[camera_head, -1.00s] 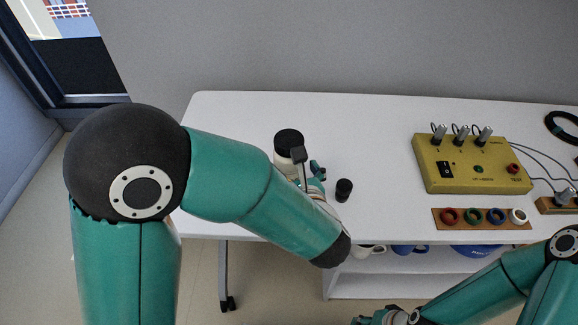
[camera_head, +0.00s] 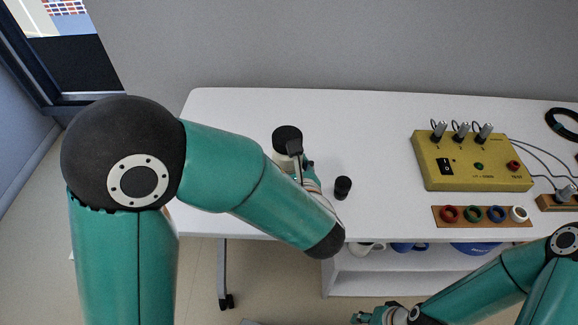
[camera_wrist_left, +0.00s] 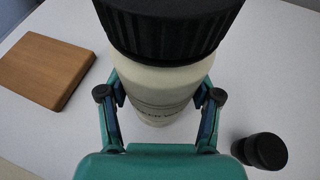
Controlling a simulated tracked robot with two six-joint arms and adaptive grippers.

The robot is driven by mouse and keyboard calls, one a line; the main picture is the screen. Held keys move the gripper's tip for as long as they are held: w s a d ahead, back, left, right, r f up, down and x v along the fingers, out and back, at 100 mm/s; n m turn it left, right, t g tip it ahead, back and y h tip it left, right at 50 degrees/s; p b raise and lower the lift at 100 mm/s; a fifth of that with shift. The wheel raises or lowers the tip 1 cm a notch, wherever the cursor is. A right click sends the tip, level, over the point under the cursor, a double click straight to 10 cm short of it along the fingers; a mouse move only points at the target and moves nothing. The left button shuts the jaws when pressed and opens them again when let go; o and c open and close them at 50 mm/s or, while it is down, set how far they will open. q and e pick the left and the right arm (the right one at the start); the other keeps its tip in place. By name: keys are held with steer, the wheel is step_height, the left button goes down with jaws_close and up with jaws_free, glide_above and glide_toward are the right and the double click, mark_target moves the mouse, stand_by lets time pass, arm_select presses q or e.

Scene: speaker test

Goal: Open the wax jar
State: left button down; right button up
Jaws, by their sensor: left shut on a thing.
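The wax jar has a cream body (camera_wrist_left: 158,85) with faint dark print and a wide black ribbed lid (camera_wrist_left: 170,25). The lid is on the jar. In the head view its black lid (camera_head: 287,139) shows near the table's left part, with the body partly hidden behind my left arm. My left gripper (camera_wrist_left: 160,108) is shut on the jar body below the lid, one finger on each side. My right gripper (camera_head: 370,316) is low at the bottom edge of the head view, away from the jar; its fingers are too small to judge.
A small black cylinder (camera_head: 343,188) stands right of the jar. A wooden board (camera_wrist_left: 45,72) lies left in the wrist view. A yellow switch box (camera_head: 470,165) and a wooden strip with coloured rings (camera_head: 482,217) are further right. The white table (camera_head: 370,125) is clear behind the jar.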

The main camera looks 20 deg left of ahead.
mark_target(278, 129)
arm_select(q)
steer(key=shift+r, duration=0.25)
